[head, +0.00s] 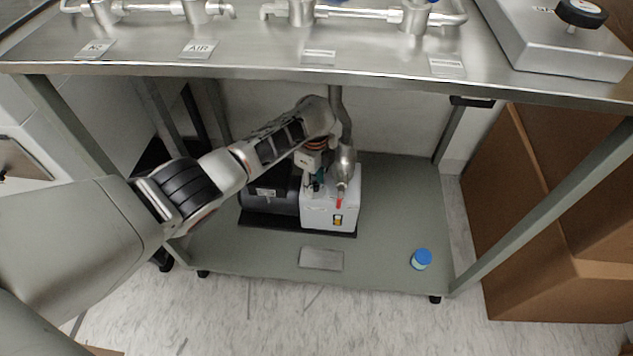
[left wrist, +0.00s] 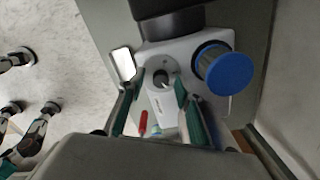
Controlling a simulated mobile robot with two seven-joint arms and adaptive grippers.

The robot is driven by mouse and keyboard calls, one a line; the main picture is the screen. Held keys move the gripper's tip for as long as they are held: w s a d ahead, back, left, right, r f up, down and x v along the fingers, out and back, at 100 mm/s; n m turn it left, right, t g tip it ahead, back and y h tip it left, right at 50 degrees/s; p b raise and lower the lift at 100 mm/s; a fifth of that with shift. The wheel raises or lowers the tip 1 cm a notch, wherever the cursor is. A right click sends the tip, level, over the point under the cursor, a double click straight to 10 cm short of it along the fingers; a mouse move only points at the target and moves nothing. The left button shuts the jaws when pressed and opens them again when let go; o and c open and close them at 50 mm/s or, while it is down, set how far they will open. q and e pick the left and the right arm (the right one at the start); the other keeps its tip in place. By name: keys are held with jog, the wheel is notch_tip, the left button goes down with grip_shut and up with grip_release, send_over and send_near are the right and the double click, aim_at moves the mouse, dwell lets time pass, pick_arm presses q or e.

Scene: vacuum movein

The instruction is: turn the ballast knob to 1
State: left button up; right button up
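The vacuum pump (head: 318,208), a white box with a dark motor (head: 275,200), stands on the shelf under the steel bench. My left gripper (left wrist: 155,88) is over the pump's top, its teal-padded fingers apart. Between them in the left wrist view is a pale labelled part (left wrist: 164,104) with a round grey opening (left wrist: 160,78). I cannot tell whether the fingers touch it. No ballast knob marking is readable. A blue-capped, clear ribbed part (left wrist: 225,72) is right of the fingers. A red piece (left wrist: 143,122) also shows on the pump front (head: 339,203). My right gripper is out of view.
A metal hose (head: 345,160) comes down to the pump. The bench top (head: 270,60) overhangs my left arm. Brown boxes (head: 540,220) stand at the right. The front shelf is mostly clear.

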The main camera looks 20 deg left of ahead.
pick_arm(q)
jog(key=shift+r, duration=0.15)
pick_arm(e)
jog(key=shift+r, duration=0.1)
pick_arm(q)
grip_shut()
